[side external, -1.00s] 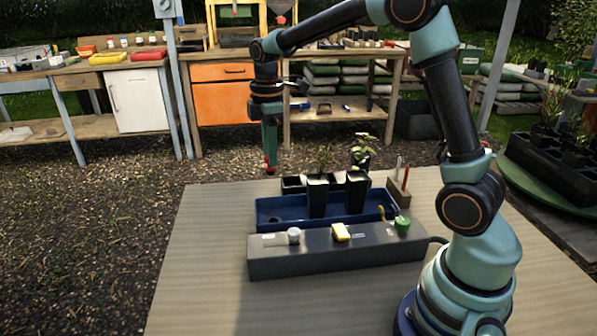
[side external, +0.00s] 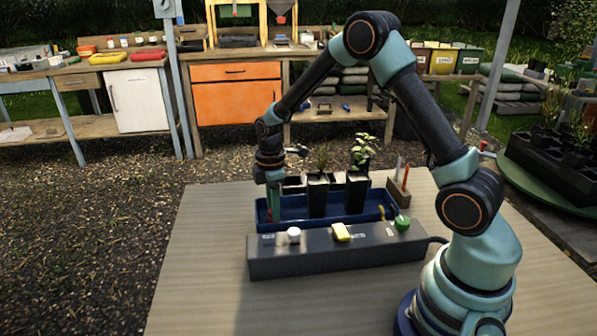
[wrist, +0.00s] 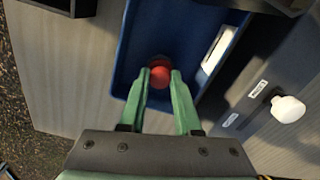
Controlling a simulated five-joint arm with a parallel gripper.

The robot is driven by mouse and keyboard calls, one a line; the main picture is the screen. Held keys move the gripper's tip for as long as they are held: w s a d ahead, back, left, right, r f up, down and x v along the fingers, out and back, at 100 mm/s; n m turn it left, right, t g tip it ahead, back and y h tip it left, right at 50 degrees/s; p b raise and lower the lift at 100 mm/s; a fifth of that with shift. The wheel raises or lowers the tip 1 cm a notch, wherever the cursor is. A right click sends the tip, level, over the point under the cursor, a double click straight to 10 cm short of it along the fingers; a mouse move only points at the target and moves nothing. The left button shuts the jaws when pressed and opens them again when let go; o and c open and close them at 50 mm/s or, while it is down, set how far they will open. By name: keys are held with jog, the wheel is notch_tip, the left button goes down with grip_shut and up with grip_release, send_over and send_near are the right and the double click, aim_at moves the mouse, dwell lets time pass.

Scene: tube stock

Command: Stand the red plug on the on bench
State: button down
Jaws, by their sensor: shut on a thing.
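My gripper (side external: 273,212) reaches down over the left end of the blue tray (side external: 335,219). In the wrist view its green fingers (wrist: 161,76) are shut on the red plug (wrist: 160,78), whose rounded red top shows between the fingertips. The plug's lower part is hidden, so I cannot tell whether it touches the tray floor. A long dark grey strip (side external: 290,263) lies in front of the tray. The strip's labels are too small to read.
Two black pots with seedlings (side external: 318,198) (side external: 357,193) stand in the tray, right of my gripper. A wooden holder (side external: 399,193) with upright sticks stands behind its right end. The tabletop (side external: 205,250) is clear at left.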

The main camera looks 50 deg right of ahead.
jog(key=shift+f, duration=0.15)
jog(key=c, duration=0.6)
grip_release()
notch_tip(320, 180, up, 12)
jog(key=s+a+r+m+t, duration=0.2)
jog(key=s+r+m, duration=0.3)
jog(key=s, duration=0.2)
jog(key=s+a+r+m+t, duration=0.3)
jog(key=s+r+m, duration=0.2)
jog(key=s, duration=0.3)
jog(key=shift+a+m, duration=0.25)
jog(key=shift+m, duration=0.35)
jog(key=shift+o, duration=0.4)
jog(key=shift+s+a+f+m+t, duration=0.1)
jog(key=shift+s+f+m+t, duration=0.15)
jog(key=shift+s+m, duration=0.2)
